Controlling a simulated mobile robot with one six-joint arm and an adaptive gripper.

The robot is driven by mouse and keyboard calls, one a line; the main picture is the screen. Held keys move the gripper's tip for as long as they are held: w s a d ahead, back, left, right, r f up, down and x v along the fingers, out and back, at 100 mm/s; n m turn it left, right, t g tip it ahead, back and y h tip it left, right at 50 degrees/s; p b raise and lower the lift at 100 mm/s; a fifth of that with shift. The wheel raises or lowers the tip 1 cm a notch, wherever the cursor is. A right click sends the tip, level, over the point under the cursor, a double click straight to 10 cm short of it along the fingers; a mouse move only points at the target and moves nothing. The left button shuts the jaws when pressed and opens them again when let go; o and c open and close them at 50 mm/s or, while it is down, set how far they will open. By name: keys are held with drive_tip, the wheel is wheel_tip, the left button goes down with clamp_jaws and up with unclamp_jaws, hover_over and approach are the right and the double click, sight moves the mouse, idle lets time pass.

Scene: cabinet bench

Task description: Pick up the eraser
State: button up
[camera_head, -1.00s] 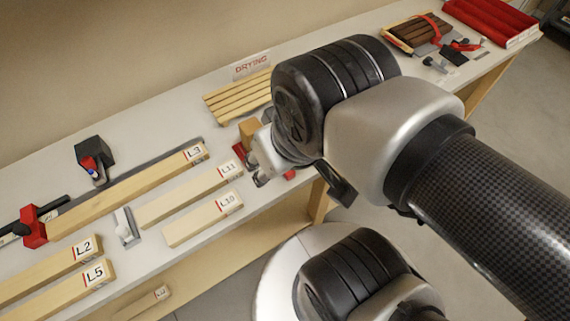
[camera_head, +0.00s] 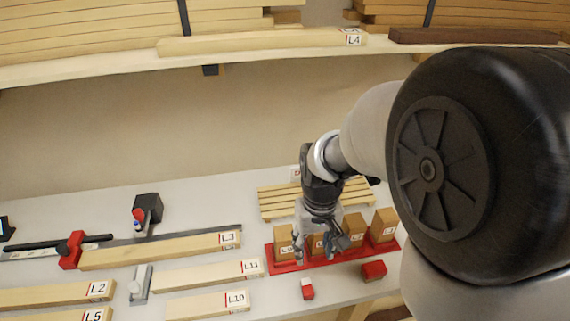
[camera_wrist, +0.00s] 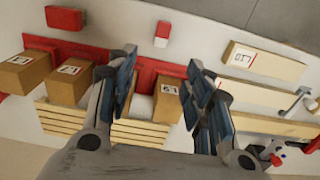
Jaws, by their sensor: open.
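My gripper (camera_head: 322,242) is open and empty, pointing down over the red tray (camera_head: 292,267) of wooden blocks. No label says eraser; two small pieces could be it. A small red-and-white block (camera_head: 307,288) lies on the bench in front of the tray. A larger red block (camera_head: 374,270) lies to its right. In the wrist view the small block (camera_wrist: 162,32) is beyond the fingertips (camera_wrist: 163,65), roughly between them, and the larger red block (camera_wrist: 65,17) is at upper left. Neither touches the fingers. One wooden block (camera_wrist: 167,98) shows between the fingers.
Several labelled planks, L10 (camera_head: 208,304) and L11 (camera_head: 208,275) among them, lie left of the tray. A slatted rack (camera_head: 280,201) stands behind it. A clamp with red parts (camera_head: 70,250) is at left. A loaded plank shelf (camera_head: 100,73) hangs above.

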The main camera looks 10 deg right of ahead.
drive_tip(key=b, duration=0.4)
hover_over(307, 286)
drive_tip(key=f, duration=1.3)
drive_tip(key=shift+w+d, duration=0.1)
drive_tip(key=shift+d, duration=0.15)
drive_tip(key=f+b, duration=0.2)
drive_tip(key=f, duration=0.3)
drive_tip(key=shift+a+f+b, duration=0.15)
drive_tip(key=shift+a+b, duration=0.05)
drive_tip(key=shift+b, duration=0.1)
drive_tip(key=shift+c, duration=0.4)
clamp_jaws()
